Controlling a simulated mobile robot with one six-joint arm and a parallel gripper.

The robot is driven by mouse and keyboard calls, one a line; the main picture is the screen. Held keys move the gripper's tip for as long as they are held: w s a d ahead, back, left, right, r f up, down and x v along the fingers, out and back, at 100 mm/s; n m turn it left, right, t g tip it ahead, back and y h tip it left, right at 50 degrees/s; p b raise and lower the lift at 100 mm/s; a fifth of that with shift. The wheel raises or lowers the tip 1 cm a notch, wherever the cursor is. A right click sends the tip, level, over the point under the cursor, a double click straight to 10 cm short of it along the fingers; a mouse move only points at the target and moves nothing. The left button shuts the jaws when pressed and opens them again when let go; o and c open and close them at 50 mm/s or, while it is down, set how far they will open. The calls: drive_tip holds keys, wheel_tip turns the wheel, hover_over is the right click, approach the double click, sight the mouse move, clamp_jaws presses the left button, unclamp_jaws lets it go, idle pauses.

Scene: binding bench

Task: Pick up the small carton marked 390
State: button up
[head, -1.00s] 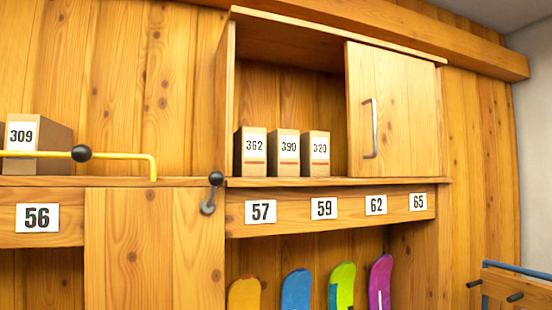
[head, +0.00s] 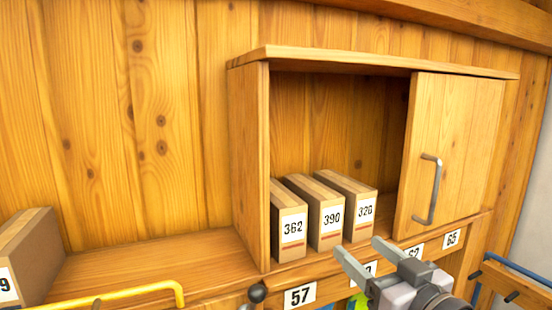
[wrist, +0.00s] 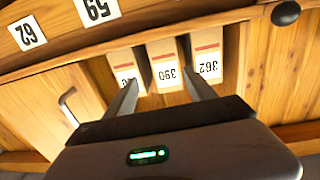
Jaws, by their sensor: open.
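The small carton marked 390 (head: 327,217) stands upright in the open cupboard, between the carton marked 362 (head: 288,222) and the carton marked 320 (head: 361,212). The gaps between the cartons are narrow. My gripper (head: 355,248) is open and empty, in front of the cartons and slightly below and right of the 390 carton in the head view. In the wrist view, which is upside down, the 390 carton (wrist: 166,67) shows between the two fingers, with the 320 carton (wrist: 126,68) and 362 carton (wrist: 206,62) at either side. I cannot tell that either finger touches a carton.
A sliding door (head: 448,150) with a metal handle covers the cupboard's right side. The cupboard's left wall (head: 249,165) stands close to the 362 carton. Another carton (head: 28,258) sits on the shelf at far left, near a yellow rail (head: 130,293). A dark knob (head: 257,292) juts out below.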

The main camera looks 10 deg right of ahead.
sight(330, 226)
drive_tip(key=shift+n+y, duration=0.4)
drive_tip(key=shift+y, duration=0.2)
drive_tip(key=x, duration=0.3)
drive_tip(key=p+x, duration=0.1)
drive_tip(key=x, duration=0.3)
drive_tip(key=a+x, duration=0.1)
drive_tip(key=x, duration=0.3)
drive_tip(key=shift+r, duration=0.25)
drive_tip(key=x, duration=0.1)
drive_tip(key=p+x, duration=0.1)
drive_tip(key=x, duration=0.1)
drive_tip(key=p+x, duration=0.1)
drive_tip(key=x, duration=0.1)
drive_tip(key=shift+w+d+f, duration=0.1)
drive_tip(key=shift+w+d, duration=0.1)
drive_tip(key=shift+w, duration=0.1)
drive_tip(key=shift+w+a+f, duration=0.1)
drive_tip(key=shift+w, duration=0.2)
drive_tip(key=shift+s, duration=0.3)
drive_tip(key=shift+c, duration=0.2)
drive_tip(key=shift+s, duration=0.1)
drive_tip(key=c, duration=1.3)
